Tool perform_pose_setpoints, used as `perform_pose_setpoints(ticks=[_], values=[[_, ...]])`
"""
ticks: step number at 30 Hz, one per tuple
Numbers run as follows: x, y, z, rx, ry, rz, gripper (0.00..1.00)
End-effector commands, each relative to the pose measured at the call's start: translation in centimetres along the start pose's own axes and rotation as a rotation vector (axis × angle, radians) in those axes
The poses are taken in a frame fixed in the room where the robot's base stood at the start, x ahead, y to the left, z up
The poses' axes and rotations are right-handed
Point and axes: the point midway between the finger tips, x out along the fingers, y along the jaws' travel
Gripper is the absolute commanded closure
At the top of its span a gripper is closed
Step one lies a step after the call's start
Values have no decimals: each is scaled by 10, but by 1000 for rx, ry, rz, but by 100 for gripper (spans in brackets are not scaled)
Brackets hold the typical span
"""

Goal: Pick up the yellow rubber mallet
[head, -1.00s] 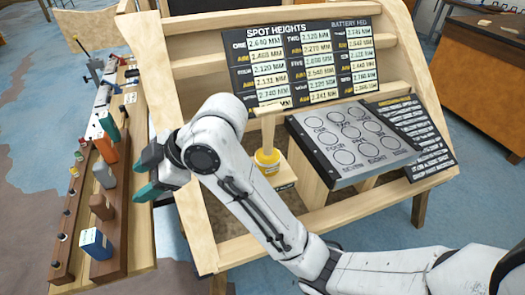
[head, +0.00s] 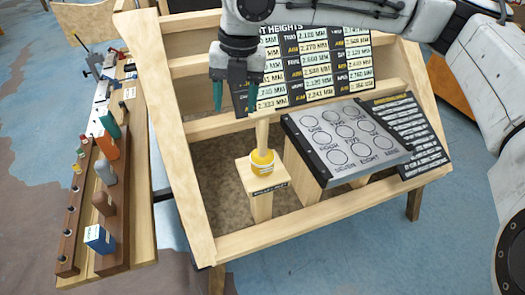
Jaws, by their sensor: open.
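The yellow rubber mallet (head: 263,160) stands head down on a small labelled wooden post (head: 261,201) inside the wooden frame, its pale wooden handle pointing up. My gripper (head: 231,108) hangs with its green fingertips pointing down. In the picture it is above and slightly left of the mallet, near the top of the handle. The fingers are apart with nothing between them. The right finger overlaps or nearly overlaps the handle's top in the picture; I cannot tell how far apart they are in depth.
The slanted wooden frame (head: 196,200) surrounds the post. A spot heights board (head: 325,65) is behind. A grey panel with circles (head: 345,135) stands to the right. A wooden rack of coloured blocks (head: 112,255) is at left. My arm covers the upper right.

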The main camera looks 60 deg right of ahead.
Motion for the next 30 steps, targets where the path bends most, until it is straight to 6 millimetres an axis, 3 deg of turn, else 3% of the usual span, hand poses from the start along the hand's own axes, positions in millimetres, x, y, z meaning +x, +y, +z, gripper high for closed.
perform_pose_setpoints(ticks=[3,7,16,25,30], values=[[-4,-34,9,6,8,-85,42],[-3,-52,12,9,20,-124,42],[38,-60,11,9,25,-132,42],[60,-62,10,8,22,-131,42],[83,-67,10,9,23,-131,42]])
